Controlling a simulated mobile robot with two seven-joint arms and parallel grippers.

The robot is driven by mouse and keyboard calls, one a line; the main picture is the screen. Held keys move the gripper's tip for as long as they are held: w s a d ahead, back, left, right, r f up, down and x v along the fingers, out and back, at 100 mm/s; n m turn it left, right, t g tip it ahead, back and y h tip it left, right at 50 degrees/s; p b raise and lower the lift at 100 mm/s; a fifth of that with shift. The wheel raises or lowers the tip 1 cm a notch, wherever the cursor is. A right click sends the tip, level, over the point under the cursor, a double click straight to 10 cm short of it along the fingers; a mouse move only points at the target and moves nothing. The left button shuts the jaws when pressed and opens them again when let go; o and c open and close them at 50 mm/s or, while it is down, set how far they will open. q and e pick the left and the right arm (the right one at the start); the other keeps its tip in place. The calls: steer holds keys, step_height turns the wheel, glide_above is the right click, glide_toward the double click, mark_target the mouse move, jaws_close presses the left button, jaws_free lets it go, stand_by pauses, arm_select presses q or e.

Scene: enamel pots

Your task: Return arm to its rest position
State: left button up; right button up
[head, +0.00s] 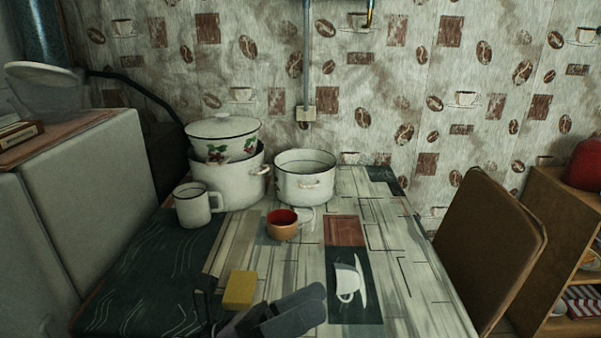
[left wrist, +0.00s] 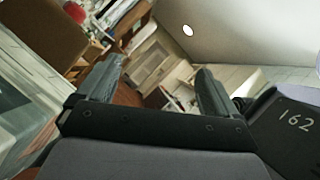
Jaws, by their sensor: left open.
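My left gripper (head: 252,303) is at the bottom of the head view, above the near edge of the table. In the left wrist view the two fingers of this gripper (left wrist: 157,75) are spread with nothing between them. That view is tilted and looks out into the room, with no pots in it. My right gripper is not in view. A yellow sponge (head: 240,289) lies on the table, just beyond my left gripper in the picture and partly hidden by it.
On the table (head: 385,240) stand a large pot (head: 226,185) with a lidded bowl (head: 222,140) on top, a smaller white pot (head: 303,180), a white mug (head: 194,205) and an orange cup (head: 282,228). A chair (head: 490,245) is at right, a white cabinet (head: 80,200) at left.

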arm_select(q)
steer(key=w+a+f+n+t+y+p, duration=0.1)
steer(key=a+f+n+t+y, duration=0.5)
steer(key=n, duration=0.7)
steer(key=w+a+f+n+t+y+p, duration=0.15)
steer(key=a+f+n+t+y, duration=0.4)
steer(key=n, duration=0.75)
steer(key=s+a+f+n+g+y+p, duration=0.1)
steer(key=s+a+f+n+g+y, duration=0.5)
steer(key=s+f+n, duration=0.7)
steer(key=a+f+n+y, duration=0.1)
steer(key=a+f+y, duration=0.1)
steer(key=a, duration=0.1)
steer(key=shift+a+n+y+p, duration=0.15)
steer(key=shift+n+y+p, duration=0.15)
steer(key=shift+n+y, duration=0.1)
steer(key=shift+s+g, duration=0.1)
steer(key=shift+g, duration=0.15)
